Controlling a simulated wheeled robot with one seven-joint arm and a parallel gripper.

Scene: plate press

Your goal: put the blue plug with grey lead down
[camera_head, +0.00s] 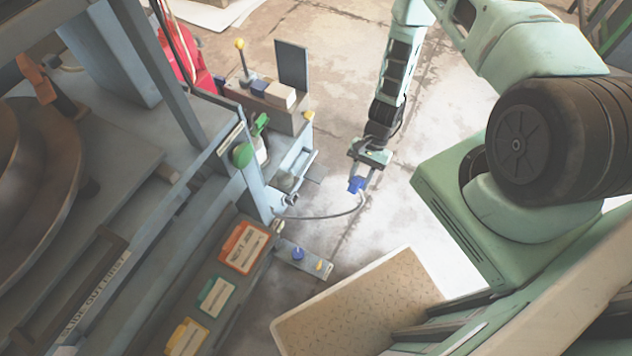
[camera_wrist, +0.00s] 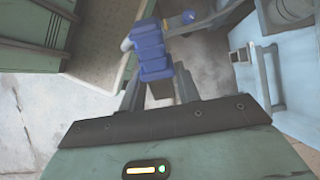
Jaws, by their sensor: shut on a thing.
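The blue plug (camera_head: 356,184) is held at the end of my gripper (camera_head: 364,178), above the concrete floor and to the right of the press frame. Its grey lead (camera_head: 325,216) sags from the plug leftward to the press frame. In the wrist view the blue plug (camera_wrist: 151,50) sits between the fingertips of my gripper (camera_wrist: 158,88), which is shut on it. The lead is hard to make out in the wrist view.
A small bracket (camera_head: 307,261) with a blue knob and a yellow knob juts from the press's lower side. A beige tray (camera_head: 350,310) lies near the front. A green knob (camera_head: 242,155) and boxes (camera_head: 280,95) stand on the press side. Open floor lies behind my gripper.

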